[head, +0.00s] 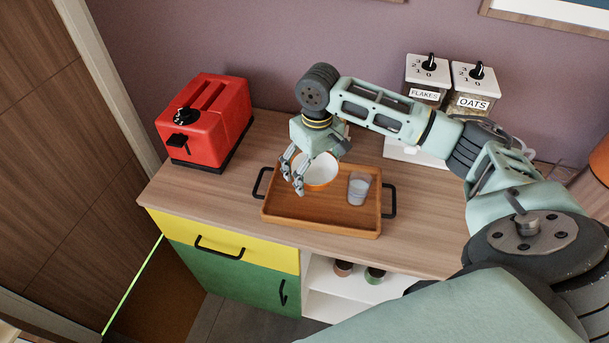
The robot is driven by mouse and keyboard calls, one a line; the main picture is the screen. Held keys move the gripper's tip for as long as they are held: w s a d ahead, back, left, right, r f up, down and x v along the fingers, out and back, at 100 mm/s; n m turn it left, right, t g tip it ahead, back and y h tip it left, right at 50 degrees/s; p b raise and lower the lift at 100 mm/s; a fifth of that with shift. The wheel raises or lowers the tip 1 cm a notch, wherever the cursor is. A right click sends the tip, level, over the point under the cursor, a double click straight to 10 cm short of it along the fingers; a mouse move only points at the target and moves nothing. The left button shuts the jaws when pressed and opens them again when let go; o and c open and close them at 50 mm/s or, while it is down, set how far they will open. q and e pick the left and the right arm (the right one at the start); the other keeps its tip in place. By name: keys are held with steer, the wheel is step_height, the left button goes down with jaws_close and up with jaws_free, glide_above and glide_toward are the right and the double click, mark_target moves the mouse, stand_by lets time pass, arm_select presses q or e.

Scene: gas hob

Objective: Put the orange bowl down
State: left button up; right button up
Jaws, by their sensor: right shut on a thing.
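The orange bowl (319,173), with a white inside, is at the left half of a wooden tray (312,223) with black handles. My right gripper (293,184) reaches down from above and is shut on the bowl's left side. The bowl looks about upright. I cannot tell whether its base touches the tray, since the gripper and the bowl itself hide the contact. My left gripper is not in the head view.
A red toaster (205,121) stands on the counter at left. FLAKES (427,80) and OATS (473,87) dispensers stand behind my right arm. The counter left of the tray is clear.

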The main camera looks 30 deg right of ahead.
steer(key=w+a+f, duration=0.1)
steer(key=w, duration=0.1)
steer(key=shift+w+a+f, duration=0.35)
steer(key=shift+a+f, duration=0.05)
step_height(320, 180, down, 3)
steer(key=shift+f+p, duration=0.1)
steer(key=shift+p, duration=0.6)
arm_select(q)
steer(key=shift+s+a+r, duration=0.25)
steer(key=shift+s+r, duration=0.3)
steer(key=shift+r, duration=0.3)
arm_select(e)
steer(key=shift+f, duration=0.45)
steer(key=o, duration=1.2)
steer(key=shift+f, duration=0.15)
steer(key=shift+c, duration=0.2)
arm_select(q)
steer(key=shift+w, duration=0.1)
arm_select(e)
step_height(320, 180, up, 12)
steer(key=shift+r+b, duration=0.15)
steer(key=shift+b, duration=0.7)
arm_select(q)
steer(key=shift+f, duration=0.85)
